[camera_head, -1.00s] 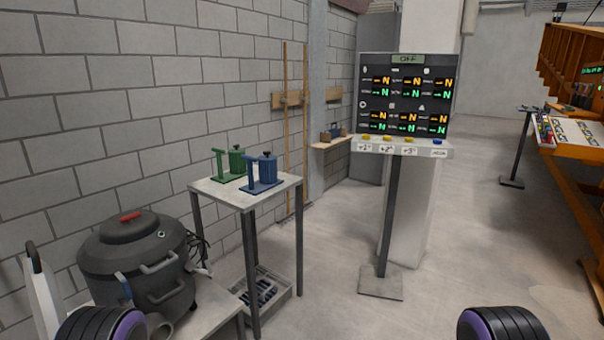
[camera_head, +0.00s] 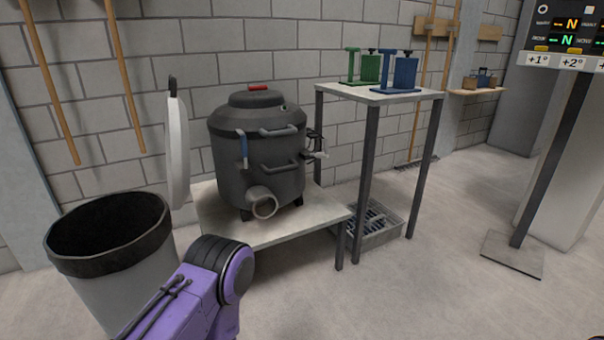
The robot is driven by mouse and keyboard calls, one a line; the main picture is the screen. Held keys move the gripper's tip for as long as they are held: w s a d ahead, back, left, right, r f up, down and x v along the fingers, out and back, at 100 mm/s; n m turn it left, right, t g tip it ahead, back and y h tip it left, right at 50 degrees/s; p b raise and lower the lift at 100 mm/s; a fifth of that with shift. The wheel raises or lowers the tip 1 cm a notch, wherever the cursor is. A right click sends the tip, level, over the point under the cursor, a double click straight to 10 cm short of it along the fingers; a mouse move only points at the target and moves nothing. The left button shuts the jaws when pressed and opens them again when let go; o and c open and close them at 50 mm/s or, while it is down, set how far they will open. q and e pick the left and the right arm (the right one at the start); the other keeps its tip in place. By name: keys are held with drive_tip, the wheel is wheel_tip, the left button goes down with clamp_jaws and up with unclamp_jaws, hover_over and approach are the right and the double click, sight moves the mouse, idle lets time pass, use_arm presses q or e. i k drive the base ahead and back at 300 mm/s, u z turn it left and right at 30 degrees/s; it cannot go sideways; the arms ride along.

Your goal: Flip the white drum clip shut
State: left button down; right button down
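A dark grey drum (camera_head: 258,160) with a red-topped lid stands on a low pale table. Part of my purple arm shows at the bottom left, in front of the low table. Neither of my grippers is in view.
A grey bin (camera_head: 115,255) with a black liner stands left of the low table (camera_head: 275,228). A white upright panel (camera_head: 177,150) stands behind it. A taller table (camera_head: 380,95) with green and blue devices is on the right, a crate (camera_head: 375,232) beneath. Floor at front right is clear.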

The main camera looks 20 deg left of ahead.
sight(326, 154)
drive_tip(key=u, duration=1.1)
drive_tip(key=k, duration=0.6)
drive_tip(key=z, duration=0.5)
drive_tip(key=i, duration=0.5)
drive_tip(key=u, duration=0.8)
drive_tip(key=i, duration=0.65)
drive_tip(key=z, duration=2)
